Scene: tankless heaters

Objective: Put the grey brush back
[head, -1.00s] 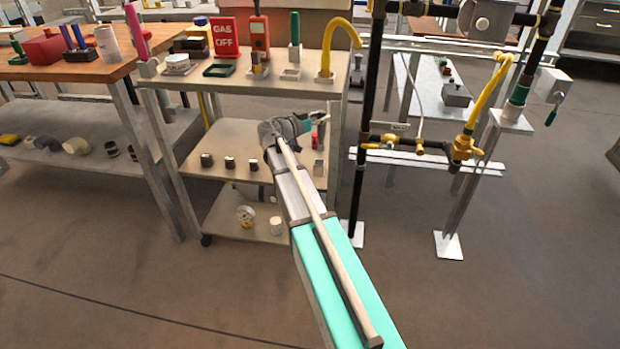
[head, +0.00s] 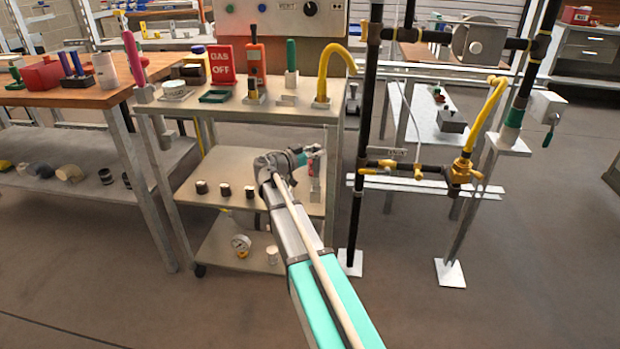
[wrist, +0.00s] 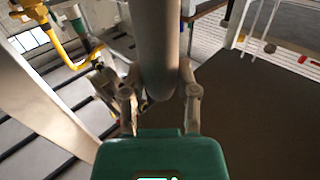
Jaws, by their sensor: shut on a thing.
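My gripper (head: 314,151) is over the right end of the steel cart's middle shelf in the head view. In the wrist view its two fingers (wrist: 160,95) are shut on a smooth grey cylinder (wrist: 157,40), which looks like the grey brush's handle. The cylinder runs up out of that picture; its far end and any bristles are not seen. In the head view the brush is too small and too mixed with the gripper to make out.
The steel cart's top (head: 185,110) holds a red GAS OFF sign (head: 221,65), an orange meter (head: 256,60), a green-handled tool (head: 291,55) and a yellow curved hose (head: 325,72). Several dark-ended fittings stand on its middle shelf (head: 215,170). Black and yellow pipework (head: 462,172) rises at right.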

